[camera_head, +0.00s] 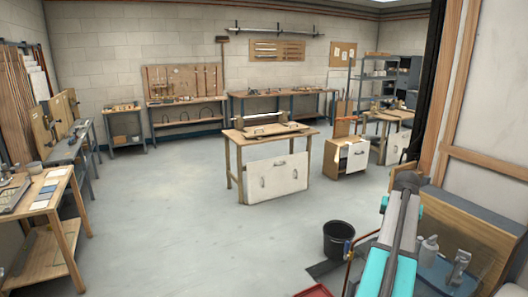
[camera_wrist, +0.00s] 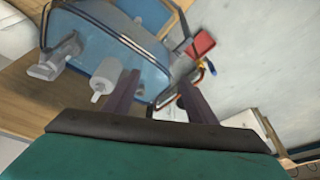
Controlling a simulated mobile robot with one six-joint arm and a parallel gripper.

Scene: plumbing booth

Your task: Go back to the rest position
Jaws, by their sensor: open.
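My gripper (camera_wrist: 157,84) shows in the wrist view with its two dark fingers apart and nothing between them. Beyond the fingers are a white bottle (camera_wrist: 108,78) and a grey fitting-like object (camera_wrist: 55,58), beside a bluish see-through surface (camera_wrist: 115,38). In the head view my teal and grey arm reaches up from the lower right. I cannot clearly make out the gripper's fingers there. The white bottle (camera_head: 428,248) and the grey object (camera_head: 458,266) stand just right of the arm.
A black bucket (camera_head: 338,240) stands on the floor left of my arm, with a red tray (camera_head: 313,291) near the bottom edge. A wooden-framed wall (camera_head: 490,110) rises close on the right. A workbench (camera_head: 270,131) stands mid-room. The floor (camera_head: 170,220) to the left is clear.

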